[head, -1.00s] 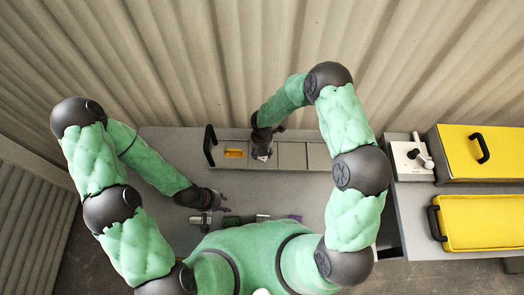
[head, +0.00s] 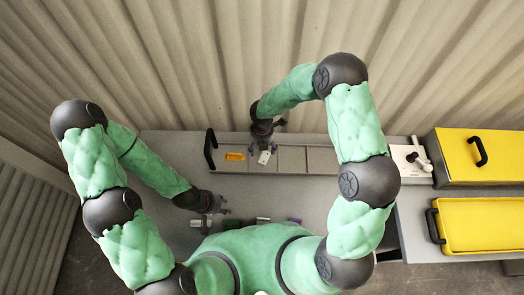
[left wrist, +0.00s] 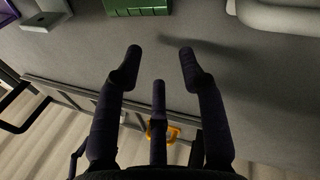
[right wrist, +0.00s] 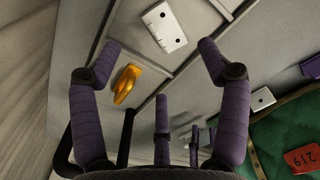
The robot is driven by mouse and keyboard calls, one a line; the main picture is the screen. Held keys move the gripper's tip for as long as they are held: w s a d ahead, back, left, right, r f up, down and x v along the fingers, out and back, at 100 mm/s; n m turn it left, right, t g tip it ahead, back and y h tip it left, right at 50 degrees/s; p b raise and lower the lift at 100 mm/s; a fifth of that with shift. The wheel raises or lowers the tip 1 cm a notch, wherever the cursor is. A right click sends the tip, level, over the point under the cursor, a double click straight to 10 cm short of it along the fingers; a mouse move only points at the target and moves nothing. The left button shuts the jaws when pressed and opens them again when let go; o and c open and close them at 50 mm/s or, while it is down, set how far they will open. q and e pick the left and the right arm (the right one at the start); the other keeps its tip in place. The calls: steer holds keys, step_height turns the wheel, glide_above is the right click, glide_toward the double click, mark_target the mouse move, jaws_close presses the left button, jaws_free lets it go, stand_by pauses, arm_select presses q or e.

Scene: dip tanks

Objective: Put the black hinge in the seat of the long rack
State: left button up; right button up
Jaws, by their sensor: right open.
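The long rack (head: 322,160) lies along the back of the table, with several compartments and a black handle at its left end. A pale plate with two dark holes (right wrist: 164,27) lies on the rack; it also shows in the head view (head: 264,158). An orange piece (right wrist: 126,84) sits in the left compartment. I cannot make out a black hinge. My right gripper (head: 268,138) is open above the rack, its fingers apart and empty in the right wrist view (right wrist: 160,60). My left gripper (head: 218,202) is open and empty over the table left of centre (left wrist: 160,58).
Small parts lie on the table in front of my body: a silver one (head: 197,223), a dark grey one (head: 263,220) and a purple one. A corrugated wall rises behind the rack.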

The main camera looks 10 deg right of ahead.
step_height(320, 180, up, 4)
steer(key=s+f+m+y, duration=0.1)
steer(key=s+f+m, duration=0.1)
steer(key=m, duration=0.3)
steer(key=s+a+f+m+y, duration=0.1)
steer(key=s+f+m, duration=0.1)
steer(key=s+m, duration=0.3)
steer(key=s+f+m+y, duration=0.1)
steer(key=s+f+m, duration=0.2)
steer(key=m, duration=0.3)
steer(key=shift+s+a+g+y, duration=0.4)
steer(key=shift+s, duration=0.35)
steer(key=s+m, duration=0.2)
steer(key=m, duration=0.2)
steer(key=s+d+f+m, duration=0.1)
steer(key=s+m, duration=0.2)
steer(key=m, duration=0.2)
steer(key=s+d+f+m+t, duration=0.1)
steer(key=s+m, duration=0.1)
steer(key=m, duration=0.3)
steer(key=shift+s+d+f, duration=0.15)
steer(key=shift+s, duration=0.25)
steer(key=shift+s+d+m, duration=0.2)
steer(key=shift+s+m, duration=0.1)
steer(key=shift+m, duration=0.5)
steer(key=shift+s, duration=0.1)
